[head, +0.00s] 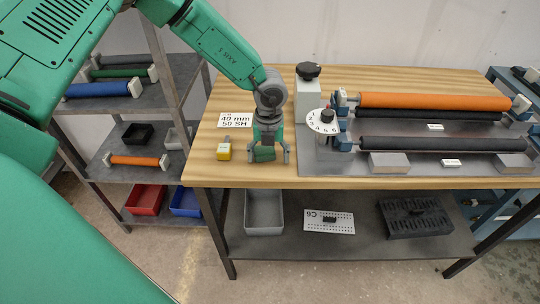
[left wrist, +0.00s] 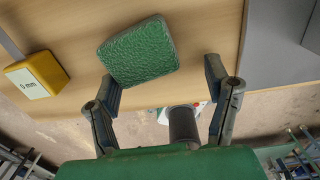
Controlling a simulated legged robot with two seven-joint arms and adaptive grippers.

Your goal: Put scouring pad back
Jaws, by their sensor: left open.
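The green scouring pad (left wrist: 138,50) is a rough-textured square in the left wrist view. It appears to lie on the wooden tabletop near its front edge. In the head view a green patch of it (head: 264,154) shows between the fingers of my left gripper (head: 270,152). That gripper points down over the table, open. In the left wrist view my left gripper (left wrist: 162,80) has its fingers spread, with the pad just beyond the tips and nearer the left finger. I cannot tell whether that finger touches the pad. My right gripper is out of view.
A yellow block (head: 224,150) stands left of the gripper, in front of a "40 mm 50 SH" sign (head: 235,121). To the right is the plate processor with an orange roller (head: 430,101) and a dial (head: 322,121). A grey bin (head: 250,229) sits on the lower shelf.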

